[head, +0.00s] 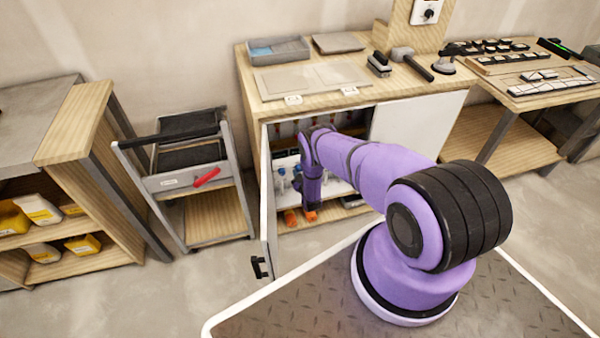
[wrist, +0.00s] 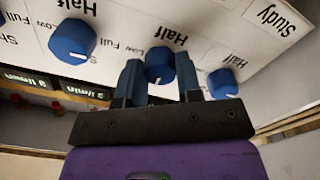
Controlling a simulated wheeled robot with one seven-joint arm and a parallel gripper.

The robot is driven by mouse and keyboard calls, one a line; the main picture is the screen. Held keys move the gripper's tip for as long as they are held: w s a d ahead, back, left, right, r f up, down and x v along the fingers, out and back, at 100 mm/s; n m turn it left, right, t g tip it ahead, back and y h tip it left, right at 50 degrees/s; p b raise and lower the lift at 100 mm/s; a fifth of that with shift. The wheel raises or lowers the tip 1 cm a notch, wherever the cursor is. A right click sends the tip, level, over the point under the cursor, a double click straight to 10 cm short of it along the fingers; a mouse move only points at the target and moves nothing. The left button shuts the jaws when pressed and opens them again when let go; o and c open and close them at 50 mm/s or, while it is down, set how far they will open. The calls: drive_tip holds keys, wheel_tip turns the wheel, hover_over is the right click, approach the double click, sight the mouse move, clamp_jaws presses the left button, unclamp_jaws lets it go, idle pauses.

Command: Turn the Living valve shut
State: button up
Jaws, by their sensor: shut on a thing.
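In the wrist view my gripper (wrist: 159,82) is shut on the middle blue knob (wrist: 159,62), with one finger on each side. A short white mark shows on the knob's lower side. Another blue knob (wrist: 72,41) is to the left and a third blue knob (wrist: 222,83) to the right, both on the same white panel (wrist: 215,38). Printed words such as Half, Low and Full stand around the knobs. A Study label (wrist: 270,14) is at the upper right. I cannot read a Living label. In the head view my arm reaches into the open cabinet.
The cabinet door (head: 268,205) stands open at the left; a white panel (head: 418,125) covers the right part. Tools and trays lie on the wooden top (head: 380,92). A metal cart (head: 185,185) stands to the left. Small displays (wrist: 85,90) are below the knobs in the wrist view.

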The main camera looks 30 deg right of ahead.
drive_tip(key=o, duration=0.9)
drive_tip(key=shift+o, duration=0.2)
drive_tip(key=v, duration=1)
drive_tip(key=shift+s, duration=0.4)
drive_tip(key=shift+w+a, duration=0.1)
